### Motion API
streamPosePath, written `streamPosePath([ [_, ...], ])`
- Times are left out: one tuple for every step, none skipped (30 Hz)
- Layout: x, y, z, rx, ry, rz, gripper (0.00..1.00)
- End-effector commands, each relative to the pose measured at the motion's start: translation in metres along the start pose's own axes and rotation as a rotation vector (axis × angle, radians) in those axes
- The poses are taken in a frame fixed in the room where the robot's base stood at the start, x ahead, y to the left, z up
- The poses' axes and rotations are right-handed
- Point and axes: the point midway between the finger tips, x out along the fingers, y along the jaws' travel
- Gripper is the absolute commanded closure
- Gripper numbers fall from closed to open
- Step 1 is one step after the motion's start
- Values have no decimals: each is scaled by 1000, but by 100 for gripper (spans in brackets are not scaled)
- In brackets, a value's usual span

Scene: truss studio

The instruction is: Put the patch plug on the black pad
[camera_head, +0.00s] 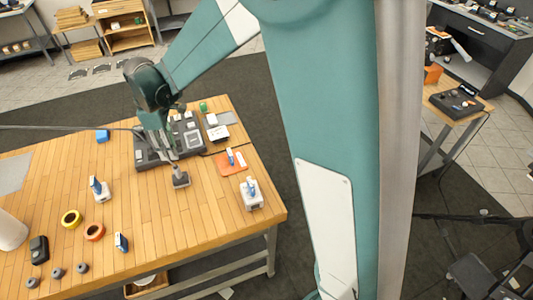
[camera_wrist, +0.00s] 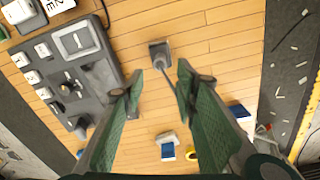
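A small dark grey block with a thin upright stem (camera_wrist: 159,48), which looks like the patch plug, stands on the wooden table. It also shows in the head view (camera_head: 181,179), just in front of a dark panel. My gripper (camera_wrist: 160,75) is open, its two green fingers wide apart. The stem shows between the fingertips and nothing is held. In the head view my gripper (camera_head: 168,155) hangs over the dark panel's front edge, close to the block. I cannot pick out a plain black pad for certain; the dark panel (camera_head: 142,157) carries buttons and a screen.
The table's front middle (camera_head: 165,225) is clear.

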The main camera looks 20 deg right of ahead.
Motion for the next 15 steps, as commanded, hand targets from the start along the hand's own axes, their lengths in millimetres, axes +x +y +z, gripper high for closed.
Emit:
streamPosePath([
  [-5, -1, 6, 13, 3, 4, 70],
  [-7, -1, 9, 22, 6, 8, 70],
  [-12, -2, 13, 37, 10, 13, 70],
  [-15, -3, 17, 48, 14, 18, 70],
  [-19, -3, 21, 60, 18, 22, 70],
  [-24, -5, 27, 78, 23, 29, 70],
  [-29, -6, 31, 93, 27, 34, 70],
  [-33, -7, 36, 107, 32, 39, 70],
  [-39, -8, 43, 129, 39, 47, 70],
  [-43, -9, 48, 145, 44, 53, 70],
  [-47, -11, 54, 161, 49, 58, 70],
  [-53, -12, 60, 183, 56, 66, 70],
  [-57, -14, 65, 198, 61, 72, 70],
  [-61, -15, 70, 215, 66, 77, 70],
  [-66, -18, 77, 236, 73, 85, 70],
])
